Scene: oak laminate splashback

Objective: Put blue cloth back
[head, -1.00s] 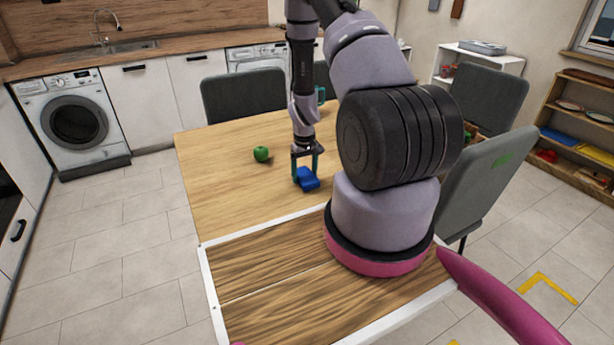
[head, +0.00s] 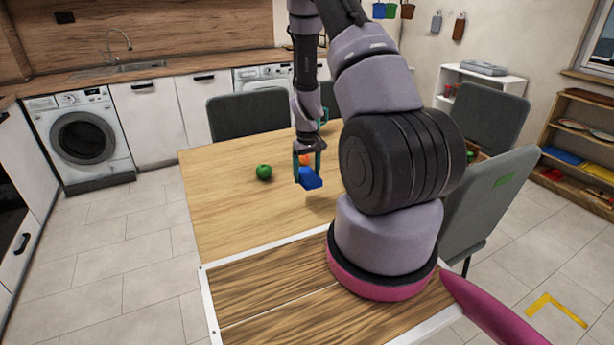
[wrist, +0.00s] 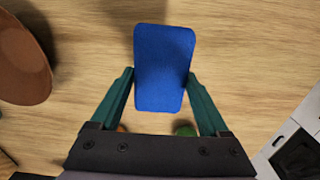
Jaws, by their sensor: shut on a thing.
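The blue cloth (head: 310,180) looks like a small, flat blue block with rounded corners. My gripper (head: 307,171) is shut on it and holds it above the wooden table (head: 225,205), near the table's middle. In the wrist view the cloth (wrist: 163,60) sits between the two teal fingers of my gripper (wrist: 161,77), its far part sticking out beyond the tips. A shadow lies on the table behind it.
A green apple (head: 264,172) is left of my gripper, and an orange round thing (head: 305,160) is just behind it. A brown round thing (wrist: 22,60) is at the wrist view's left. Chairs (head: 248,118) surround the table. A wooden shelf (head: 590,135) stands far right.

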